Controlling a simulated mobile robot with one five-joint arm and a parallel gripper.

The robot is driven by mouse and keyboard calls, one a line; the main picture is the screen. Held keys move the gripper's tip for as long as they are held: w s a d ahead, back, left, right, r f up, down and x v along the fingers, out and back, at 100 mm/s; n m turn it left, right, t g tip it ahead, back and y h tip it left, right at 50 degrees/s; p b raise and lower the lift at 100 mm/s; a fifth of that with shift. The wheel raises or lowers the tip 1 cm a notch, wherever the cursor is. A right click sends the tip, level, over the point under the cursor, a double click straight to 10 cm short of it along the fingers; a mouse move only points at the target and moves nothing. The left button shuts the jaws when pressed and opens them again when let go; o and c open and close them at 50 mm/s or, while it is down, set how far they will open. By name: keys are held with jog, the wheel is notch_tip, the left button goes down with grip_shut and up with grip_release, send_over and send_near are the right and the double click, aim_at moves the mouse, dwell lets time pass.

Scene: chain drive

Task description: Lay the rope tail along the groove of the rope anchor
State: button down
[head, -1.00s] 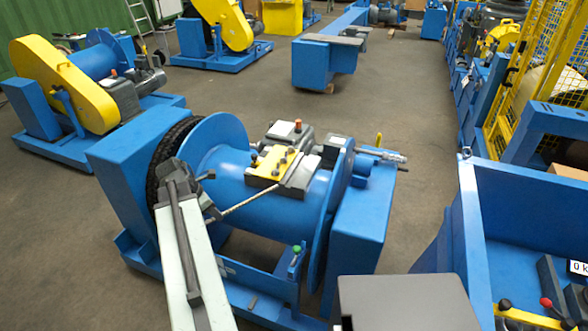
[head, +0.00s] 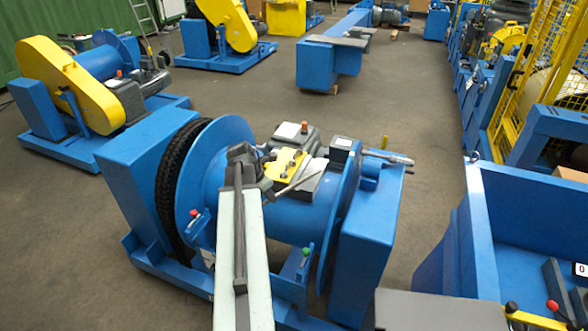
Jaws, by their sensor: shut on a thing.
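The blue winch drum (head: 301,216) stands in front of me between its flanges. The rope anchor is a yellow bolted plate (head: 285,162) on a grey block (head: 309,181) at the drum's top. The rope tail (head: 297,184) is a thin pale strand slanting up and right from my gripper, crossing in front of the anchor. My gripper (head: 267,190) is at the drum's upper left, just left of and below the anchor, shut on the rope tail's near end. The groove cannot be made out, and my arm hides part of the drum.
A black chain (head: 176,180) runs beside the left flange (head: 203,150). A red-knobbed lever (head: 194,215) and a green-knobbed lever (head: 305,258) stand at the drum's front. A blue bin (head: 475,235) is at right. Open floor lies behind the winch.

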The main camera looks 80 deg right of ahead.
jog(key=s+d+r+n+t+h+p, duration=0.1)
jog(key=s+d+r+n+t+p, duration=0.15)
jog(key=s+d+n, duration=0.6)
jog(key=m+b, duration=0.3)
jog(key=b, duration=0.4)
send_over(296, 191)
jog(key=a, duration=0.2)
jog(key=shift+g, duration=0.35)
notch_tip(296, 191, down, 7)
jog(key=shift+w+r, duration=0.1)
jog(key=shift+r, duration=0.1)
jog(key=shift+f+b, duration=0.5)
jog(key=shift+b, duration=0.2)
jog(key=c, duration=1.3)
grip_release()
jog(key=shift+a+r, duration=0.1)
jog(key=p+v, duration=0.7)
jog(key=v, duration=0.1)
jog(key=shift+p, duration=0.3)
